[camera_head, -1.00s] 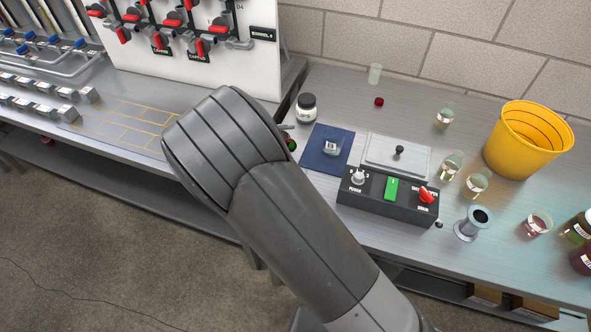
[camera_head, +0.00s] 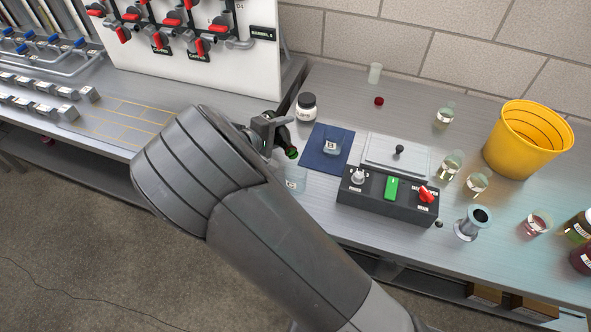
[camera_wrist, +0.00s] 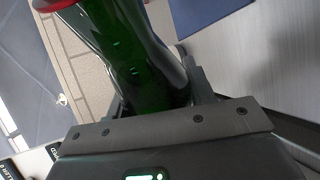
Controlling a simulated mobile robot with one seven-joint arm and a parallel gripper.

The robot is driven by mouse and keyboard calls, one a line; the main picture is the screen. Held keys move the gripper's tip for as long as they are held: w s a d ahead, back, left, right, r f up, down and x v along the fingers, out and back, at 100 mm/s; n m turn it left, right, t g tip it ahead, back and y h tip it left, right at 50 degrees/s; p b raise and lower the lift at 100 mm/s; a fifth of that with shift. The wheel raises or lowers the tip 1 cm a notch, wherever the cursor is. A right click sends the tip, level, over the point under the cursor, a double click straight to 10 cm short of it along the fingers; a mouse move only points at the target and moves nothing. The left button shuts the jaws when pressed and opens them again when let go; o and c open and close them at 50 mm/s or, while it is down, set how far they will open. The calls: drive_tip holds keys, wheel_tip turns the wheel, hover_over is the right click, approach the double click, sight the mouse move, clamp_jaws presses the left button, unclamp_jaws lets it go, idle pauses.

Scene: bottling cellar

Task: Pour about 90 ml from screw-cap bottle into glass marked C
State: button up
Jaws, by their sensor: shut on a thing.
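My gripper (camera_head: 268,128) is shut on a dark green bottle (camera_head: 290,150) beyond my forearm. The bottle is tilted, its green end pointing down and right. In the wrist view the green bottle (camera_wrist: 135,60) lies between the fingers. A clear glass (camera_head: 295,178) stands just below that end, partly hidden by my arm; I cannot read a mark on it or see its level. Another small glass (camera_head: 331,146) with a label sits on the blue mat (camera_head: 320,166). I cannot tell whether liquid is flowing. A small dark red cap (camera_head: 379,101) lies at the back.
A black control box (camera_head: 375,205) with a plate scale (camera_head: 385,150) behind it stands right of the mat. Several small glasses and a metal funnel-like cup (camera_head: 470,224) stand farther right. A yellow bucket (camera_head: 525,150) is at the back right. A labelled jar (camera_head: 306,107) stands behind the mat.

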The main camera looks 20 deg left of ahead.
drive_tip(key=shift+r, duration=0.35)
drive_tip(key=shift+r+m+t, duration=0.1)
drive_tip(key=shift+m+t, duration=0.4)
drive_tip(key=shift+m, duration=0.1)
idle(0.8)
drive_tip(key=shift+w+a+p, duration=0.2)
drive_tip(key=shift+w+p, duration=0.05)
drive_tip(key=shift+p, duration=0.1)
idle(0.6)
drive_tip(key=shift+r+m+t+p, duration=0.3)
drive_tip(key=shift+r+m+p, duration=0.2)
drive_tip(key=shift+p, duration=0.05)
idle(1.8)
drive_tip(key=shift+f+n, duration=0.4)
drive_tip(key=shift+f, duration=0.2)
drive_tip(key=shift+n+g, duration=0.4)
drive_tip(key=shift+g, duration=0.2)
drive_tip(key=shift+w+f+n, duration=0.1)
drive_tip(key=shift+f+n, duration=0.2)
drive_tip(key=shift+a+f+n+g, duration=0.15)
drive_tip(key=shift+f+n+g, duration=0.25)
drive_tip(key=shift+f, duration=0.2)
